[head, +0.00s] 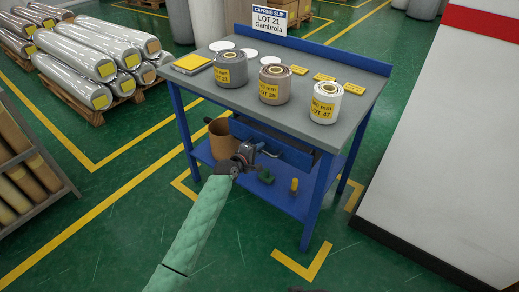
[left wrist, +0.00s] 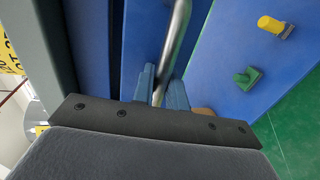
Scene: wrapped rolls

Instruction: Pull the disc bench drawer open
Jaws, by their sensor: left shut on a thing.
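The disc bench (head: 303,57) is a blue-framed table with a grey top. Its blue drawer (head: 289,150) sits under the top, and the drawer front also shows in the left wrist view (left wrist: 145,35). A metal bar handle (left wrist: 177,38) runs along the drawer front. My left gripper (head: 258,148) is at the left part of the drawer front. In the left wrist view its blue fingers (left wrist: 160,88) are shut around the handle bar. The gripper hides part of the handle in the head view.
Three labelled rolls (head: 230,69), white discs (head: 222,45) and yellow cards (head: 355,88) are on the bench top. A brown bin (head: 220,139), a green item (head: 266,176) and a yellow item (head: 294,185) are lower down. The green floor (head: 110,215) in front is clear.

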